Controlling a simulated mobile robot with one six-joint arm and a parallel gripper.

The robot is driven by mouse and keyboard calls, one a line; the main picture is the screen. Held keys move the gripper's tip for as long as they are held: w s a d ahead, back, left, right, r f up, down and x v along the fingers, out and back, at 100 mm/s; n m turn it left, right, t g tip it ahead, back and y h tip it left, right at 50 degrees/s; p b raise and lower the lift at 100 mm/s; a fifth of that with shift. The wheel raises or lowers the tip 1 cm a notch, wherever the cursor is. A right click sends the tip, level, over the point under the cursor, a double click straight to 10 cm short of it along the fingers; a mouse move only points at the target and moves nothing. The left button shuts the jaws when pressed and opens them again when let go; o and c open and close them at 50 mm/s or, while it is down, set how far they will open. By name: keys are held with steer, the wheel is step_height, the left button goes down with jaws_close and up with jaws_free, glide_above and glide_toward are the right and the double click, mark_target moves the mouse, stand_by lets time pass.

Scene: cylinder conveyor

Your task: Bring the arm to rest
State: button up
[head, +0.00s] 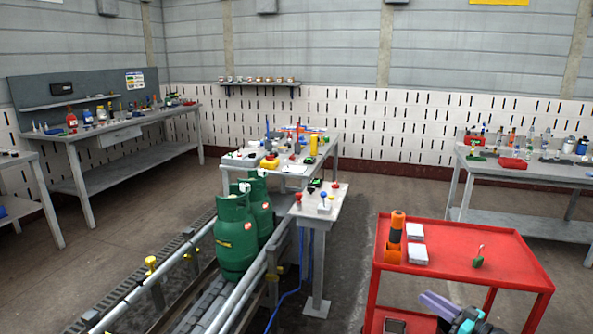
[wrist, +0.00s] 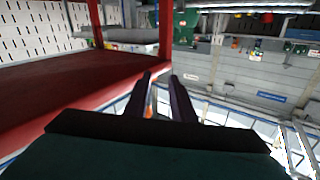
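My gripper (head: 437,303) shows at the lower right of the head view, beside the red cart's open lower part, its purple fingers pointing up and left. In the wrist view my gripper (wrist: 161,77) has its two dark fingers apart with a clear gap. No object is held between them; a small orange patch shows behind the gap. Most of my arm is outside the head view.
The red cart (head: 515,268) is close by, carrying an orange-black tool (head: 395,236) and two white boxes. Green gas cylinders (head: 236,235) stand on the conveyor (head: 190,318) to the left. Open floor (head: 350,245) lies between the conveyor's small table and the cart.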

steer(key=w+a+f+m+h, duration=0.1)
steer(key=w+a+f, duration=0.2)
steer(key=a, duration=0.3)
steer(key=w+a+f+m+t+p, duration=0.1)
steer(key=w+a+f, duration=0.1)
steer(key=a, duration=0.5)
steer(key=w+a+f+m+h, duration=0.1)
steer(key=w+a+f, duration=0.2)
steer(key=a, duration=0.3)
steer(key=s+a+f+m+g+h+p, duration=0.1)
steer(key=s+a+f+m+h, duration=0.2)
steer(key=f, duration=0.4)
steer(key=a+f+m+g+h, duration=0.1)
steer(key=a+f+h, duration=0.2)
steer(key=a+f, duration=0.25)
steer(key=s+a+f+m+g+h, duration=0.1)
steer(key=s+a+f+g+h, duration=0.15)
steer(key=s+f+g, duration=1.15)
steer(key=s+a+n+g, duration=0.1)
steer(key=s+g, duration=0.2)
steer(key=s, duration=1.1)
steer(key=s+a+f+n+g, duration=0.1)
steer(key=s+n+g, duration=0.1)
steer(key=s, duration=1.3)
steer(key=shift+s+a+f+g+y+p, duration=0.3)
steer(key=shift+a+g+y+p, duration=0.05)
steer(key=shift+g+y, duration=0.1)
